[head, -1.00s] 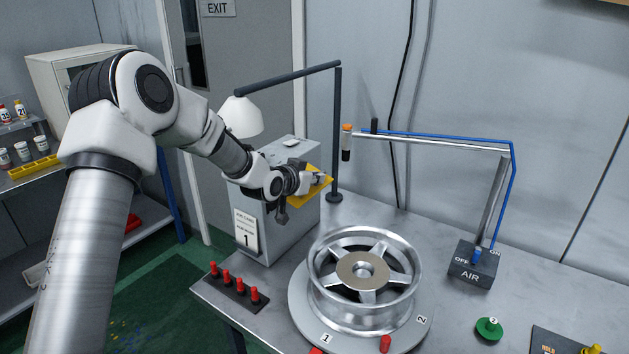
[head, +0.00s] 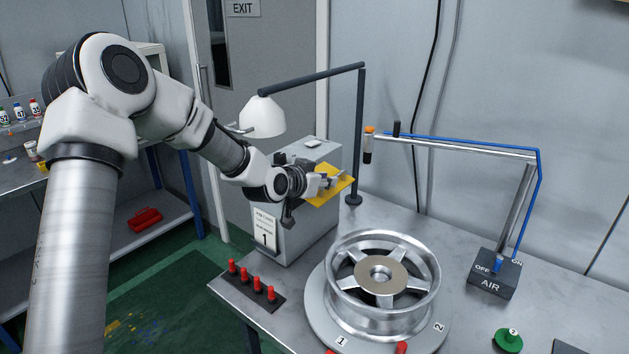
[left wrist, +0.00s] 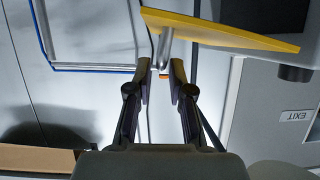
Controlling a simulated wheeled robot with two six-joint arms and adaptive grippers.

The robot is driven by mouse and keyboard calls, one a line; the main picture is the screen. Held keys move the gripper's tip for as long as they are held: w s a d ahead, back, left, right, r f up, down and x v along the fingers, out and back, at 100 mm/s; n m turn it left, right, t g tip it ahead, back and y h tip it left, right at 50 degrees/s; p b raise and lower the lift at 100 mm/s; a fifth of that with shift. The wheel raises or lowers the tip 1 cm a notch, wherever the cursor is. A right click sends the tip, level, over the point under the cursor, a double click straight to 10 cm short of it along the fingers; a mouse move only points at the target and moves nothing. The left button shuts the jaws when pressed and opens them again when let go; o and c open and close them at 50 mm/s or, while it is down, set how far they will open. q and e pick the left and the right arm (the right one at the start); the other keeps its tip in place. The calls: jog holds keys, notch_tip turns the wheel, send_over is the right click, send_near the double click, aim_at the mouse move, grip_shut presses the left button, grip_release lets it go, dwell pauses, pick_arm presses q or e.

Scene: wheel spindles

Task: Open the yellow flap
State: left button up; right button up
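The yellow flap (head: 322,199) is on the grey box (head: 291,233) on the table and sticks out from its side, tilted. My left gripper (head: 338,179) is at the flap in the head view and hides part of it. In the left wrist view the flap (left wrist: 225,32) crosses the top, and its metal handle (left wrist: 166,47) points down toward my left gripper (left wrist: 161,70). The two fingers are apart, with the handle's end at the gap between their tips. I see no clear contact. A dark opening (left wrist: 265,14) shows beside the flap. My right gripper is not in view.
A lamp (head: 262,117) hangs beside the box. A wheel (head: 383,285) sits on a round plate in front of it. Red pegs (head: 253,282) stand at the table's left edge.

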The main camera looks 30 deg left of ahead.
pick_arm(q)
jog(key=v, duration=0.7)
jog(key=shift+w+d, duration=0.1)
